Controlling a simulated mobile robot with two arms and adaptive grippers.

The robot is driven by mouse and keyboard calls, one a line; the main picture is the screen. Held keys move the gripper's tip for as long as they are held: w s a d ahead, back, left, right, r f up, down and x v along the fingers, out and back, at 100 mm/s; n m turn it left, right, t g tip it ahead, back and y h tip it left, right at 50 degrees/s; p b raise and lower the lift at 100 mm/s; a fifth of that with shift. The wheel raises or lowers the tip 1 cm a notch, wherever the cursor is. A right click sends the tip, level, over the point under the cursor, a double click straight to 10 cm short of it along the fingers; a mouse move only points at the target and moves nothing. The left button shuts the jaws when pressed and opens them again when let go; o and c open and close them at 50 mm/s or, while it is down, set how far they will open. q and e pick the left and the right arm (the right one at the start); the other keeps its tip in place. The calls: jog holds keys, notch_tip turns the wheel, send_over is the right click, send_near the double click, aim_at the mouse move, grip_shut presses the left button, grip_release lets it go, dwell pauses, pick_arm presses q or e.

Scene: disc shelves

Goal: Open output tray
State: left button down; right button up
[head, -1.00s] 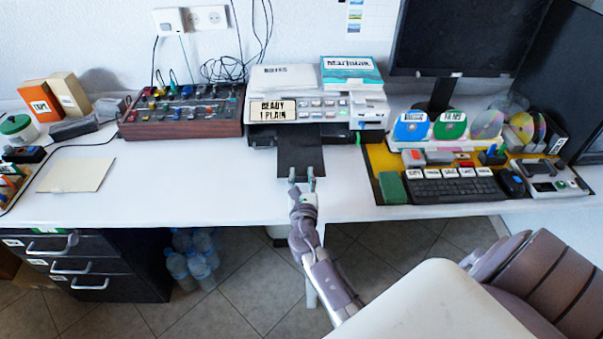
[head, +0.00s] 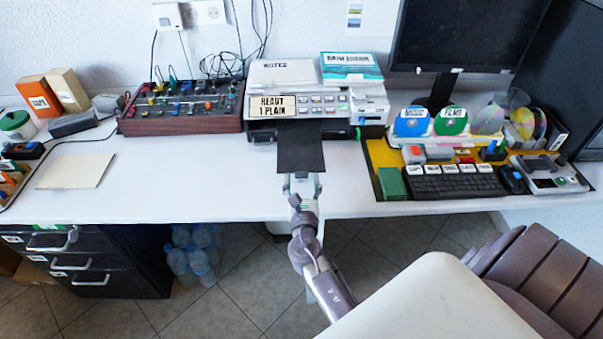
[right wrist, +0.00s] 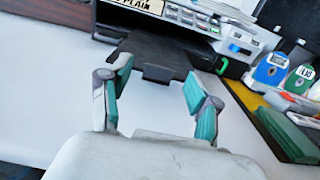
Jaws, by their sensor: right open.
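The printer (head: 345,105) stands at the back middle of the desk, with a "READY 1 PLAIN" label on its front. Its black output tray (head: 300,148) sticks out from the front toward the desk's near edge. In the right wrist view the tray (right wrist: 160,48) ends in a small front tab (right wrist: 157,73). My right gripper (head: 303,179) is at the tray's front end, open and empty. In the right wrist view its green-padded fingers (right wrist: 157,82) are spread wide, with the tab showing between their tips. My left gripper is not in view.
Left of the printer is a control box (head: 182,104) with coloured knobs. To the right are upright discs (head: 450,122), a keyboard (head: 452,183) and a green block (head: 391,184). A paper sheet (head: 76,171) lies at left. The desk beside the tray is clear.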

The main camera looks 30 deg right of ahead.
jog(key=v, duration=0.8)
jog(key=shift+s, duration=0.3)
jog(key=shift+a, duration=0.1)
jog(key=s+a+f+m+g+y, duration=0.2)
jog(key=s+f+m+g, duration=0.15)
jog(key=f, duration=0.65)
jog(key=s+a+f+m+g+y, duration=0.25)
jog(key=s+f+m, duration=0.2)
jog(key=f, duration=0.65)
jog(key=s+a+f+m+g+y, duration=0.25)
jog(key=s+f, duration=0.25)
jog(key=f, duration=0.5)
jog(key=s+f+m+g+y, duration=0.1)
jog(key=s+f+m, duration=0.3)
jog(key=s, duration=0.4)
jog(key=s+d+f+m+g+p, duration=0.1)
jog(key=s+f+m+g, duration=0.1)
jog(key=s+f+m, duration=0.2)
jog(key=s+d+f+m+g+y, duration=0.1)
jog(key=s+f+m, duration=0.4)
jog(key=s, duration=0.8)
jog(key=m+g, duration=0.1)
jog(key=m, duration=0.2)
jog(key=shift+m+g+y+p, duration=0.3)
jog(key=shift+m+g+p, duration=0.05)
